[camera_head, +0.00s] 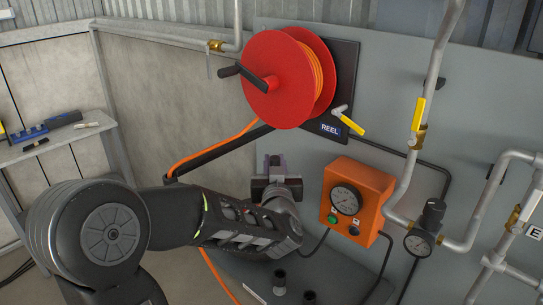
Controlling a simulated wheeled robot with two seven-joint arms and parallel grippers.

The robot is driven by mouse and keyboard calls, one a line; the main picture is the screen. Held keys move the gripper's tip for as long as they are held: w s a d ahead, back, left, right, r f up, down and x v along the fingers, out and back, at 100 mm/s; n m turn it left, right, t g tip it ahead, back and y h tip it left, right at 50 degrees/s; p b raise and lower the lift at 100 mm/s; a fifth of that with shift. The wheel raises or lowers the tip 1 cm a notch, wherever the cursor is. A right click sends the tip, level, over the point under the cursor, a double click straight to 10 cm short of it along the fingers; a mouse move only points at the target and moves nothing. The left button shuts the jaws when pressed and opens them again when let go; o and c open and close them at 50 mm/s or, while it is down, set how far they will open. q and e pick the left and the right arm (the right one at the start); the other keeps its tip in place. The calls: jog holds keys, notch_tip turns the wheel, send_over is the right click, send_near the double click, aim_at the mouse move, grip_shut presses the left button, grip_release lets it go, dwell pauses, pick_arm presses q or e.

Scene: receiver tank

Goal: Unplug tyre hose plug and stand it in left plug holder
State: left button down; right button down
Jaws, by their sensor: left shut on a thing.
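My left gripper (272,167) is in front of the grey panel, left of the orange gauge box, at the end of my left arm from the lower left. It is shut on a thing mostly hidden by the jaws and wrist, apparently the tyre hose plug. Two short dark cylinders, apparently the plug holders, stand on the dark surface below: the left one (280,282) and the right one (309,297). Both are below the gripper and apart from it. The orange hose (215,147) runs from the reel over a dark bar, then passes behind my arm. My right gripper is out of view.
The red hose reel (276,80) with its black crank is above the gripper. The orange gauge box (349,203) is close on its right, with a gauge and regulator (418,241) beyond. Grey pipes with yellow-handled valves fill the right side. A shelf (55,135) is at far left.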

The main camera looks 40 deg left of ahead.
pick_arm(q)
jog(key=w+d+p+v, duration=0.1)
jog(key=v, duration=0.5)
jog(key=shift+s, duration=0.15)
dwell(0.3)
notch_tip(320, 180, down, 24)
jog(key=b, duration=2.2)
jog(key=shift+f, duration=0.25)
jog(key=shift+f, duration=0.2)
jog(key=shift+f+b, duration=1.3)
jog(key=shift+b, duration=0.05)
jog(key=shift+f, duration=0.15)
